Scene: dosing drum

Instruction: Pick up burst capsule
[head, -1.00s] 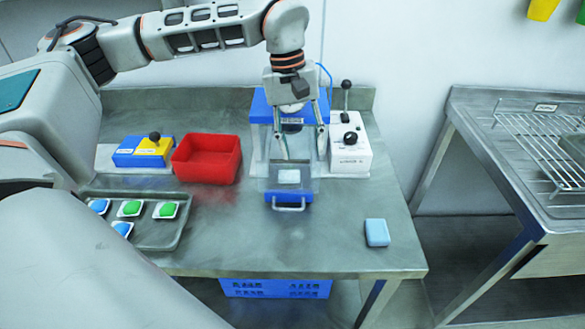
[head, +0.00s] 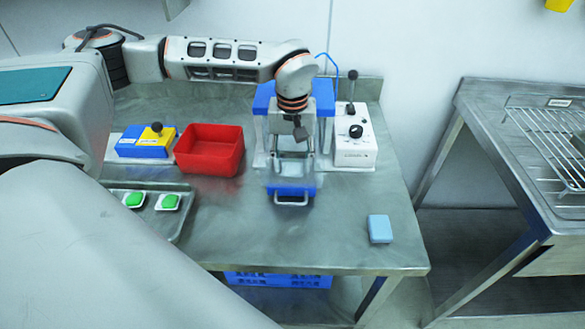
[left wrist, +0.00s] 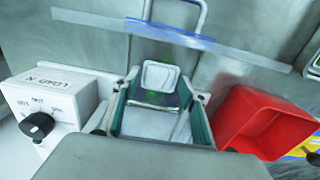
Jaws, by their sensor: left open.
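A small white square piece (left wrist: 160,76), which looks like the burst capsule, lies in the clear-walled station in the left wrist view. I cannot make out any damage on it. My left gripper (left wrist: 160,112) is open, its two fingers on either side of the view with the white piece beyond and between them. No contact shows. In the head view my left gripper (head: 292,158) points down into the front of the blue-topped station (head: 323,90) and hides the white piece. My right gripper is not in view.
A red bin (head: 209,150) stands left of the station, and a white control box (head: 354,142) with a knob and lever stands right. A tray (head: 180,222) with green capsules is at left, partly behind my arm. A light blue block (head: 380,229) lies front right.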

